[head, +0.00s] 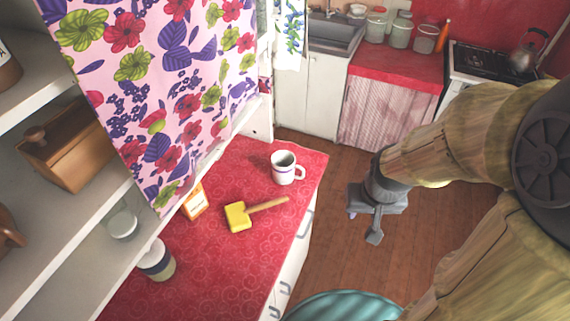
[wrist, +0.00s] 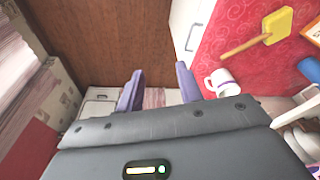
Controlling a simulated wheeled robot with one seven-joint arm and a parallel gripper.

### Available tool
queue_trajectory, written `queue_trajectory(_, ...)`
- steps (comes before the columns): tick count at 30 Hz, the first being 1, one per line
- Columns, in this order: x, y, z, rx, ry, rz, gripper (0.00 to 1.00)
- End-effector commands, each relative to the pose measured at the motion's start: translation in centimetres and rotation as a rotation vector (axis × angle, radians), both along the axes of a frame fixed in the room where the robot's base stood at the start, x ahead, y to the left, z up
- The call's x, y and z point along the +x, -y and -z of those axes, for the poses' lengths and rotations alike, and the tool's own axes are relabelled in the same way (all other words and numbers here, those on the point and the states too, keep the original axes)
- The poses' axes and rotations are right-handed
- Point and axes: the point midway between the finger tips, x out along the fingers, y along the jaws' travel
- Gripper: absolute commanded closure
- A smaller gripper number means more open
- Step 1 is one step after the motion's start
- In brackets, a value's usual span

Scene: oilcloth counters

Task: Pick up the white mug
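The white mug (head: 284,168) stands upright on the red counter (head: 215,270), near its far right corner in the head view. Its handle points right, and dark bands run round it. The mug (wrist: 222,82) also shows in the wrist view, right of the fingers. My gripper (head: 372,228) hangs over the floor, to the right of the counter and apart from the mug. In the wrist view the two purple fingers of my gripper (wrist: 158,88) are spread with nothing between them.
An orange-and-white box (head: 194,201) and a banded jar (head: 157,260) stand to the left. A floral curtain (head: 150,90) hangs beside the shelves. Wooden floor (head: 330,220) lies open right of the counter.

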Motion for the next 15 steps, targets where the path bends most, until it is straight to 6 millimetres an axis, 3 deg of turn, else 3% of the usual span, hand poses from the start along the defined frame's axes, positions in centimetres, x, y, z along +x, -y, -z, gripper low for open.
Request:
queue_trajectory(5, 0.0, 0.0, 0.0, 0.0, 0.0, 0.0, 0.64)
queue_trajectory(11, 0.6, -0.1, 0.4, -0.005, 0.008, -0.022, 0.26)
queue_trajectory(14, 1.7, -0.4, 1.2, -0.015, 0.027, -0.068, 0.07)
queue_trajectory(15, 2.4, -0.5, 1.7, -0.019, 0.039, -0.097, 0.05)
